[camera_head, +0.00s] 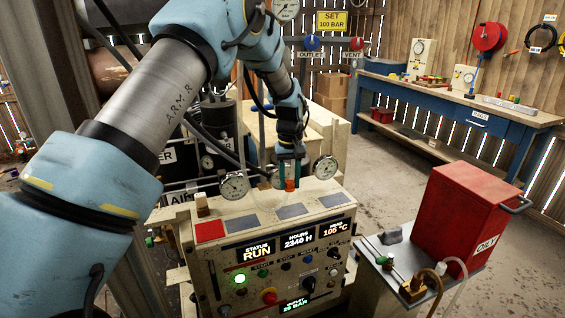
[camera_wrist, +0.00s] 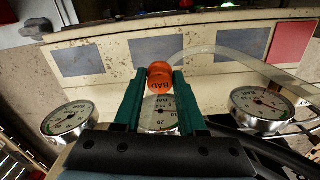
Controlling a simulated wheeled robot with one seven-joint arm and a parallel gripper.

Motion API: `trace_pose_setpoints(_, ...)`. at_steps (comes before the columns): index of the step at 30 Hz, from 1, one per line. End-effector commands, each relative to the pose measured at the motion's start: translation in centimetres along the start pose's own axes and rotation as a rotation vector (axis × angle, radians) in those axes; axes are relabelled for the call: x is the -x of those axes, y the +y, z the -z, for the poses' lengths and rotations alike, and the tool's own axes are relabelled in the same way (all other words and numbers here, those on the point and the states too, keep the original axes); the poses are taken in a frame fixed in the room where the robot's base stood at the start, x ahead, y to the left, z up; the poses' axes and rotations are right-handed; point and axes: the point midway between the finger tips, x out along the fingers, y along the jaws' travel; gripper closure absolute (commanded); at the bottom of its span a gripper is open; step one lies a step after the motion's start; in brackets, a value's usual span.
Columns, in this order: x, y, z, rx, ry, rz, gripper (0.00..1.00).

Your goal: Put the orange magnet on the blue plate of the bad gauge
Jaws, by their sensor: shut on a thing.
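The orange magnet (camera_head: 291,184) is marked BAD and sits between the teal fingertips of my gripper (camera_head: 290,178). In the wrist view my gripper (camera_wrist: 159,84) is shut on the magnet (camera_wrist: 159,70), in front of the middle gauge, which it partly hides. Three blue-grey plates lie on the panel top: left (camera_head: 242,223), middle (camera_head: 292,211) and right (camera_head: 334,200). The magnet appears just short of the middle plate (camera_wrist: 157,50) in the wrist view; its height above the panel is unclear. Gauges stand at the left (camera_head: 234,185) and right (camera_head: 326,167); their readings are too small to tell.
A red plate (camera_head: 210,230) lies at the left end of the panel top. The control panel (camera_head: 280,262) has displays, buttons and knobs below. A red box (camera_head: 462,215) stands on a cart at the right. A blue workbench (camera_head: 470,119) is at the back right.

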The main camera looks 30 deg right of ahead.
Motion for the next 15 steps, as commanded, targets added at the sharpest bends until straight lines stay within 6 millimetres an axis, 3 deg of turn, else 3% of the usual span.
trace_pose_setpoints(15, -0.41, 0.62, -0.15, 0.000, 0.002, 0.002, 1.00)
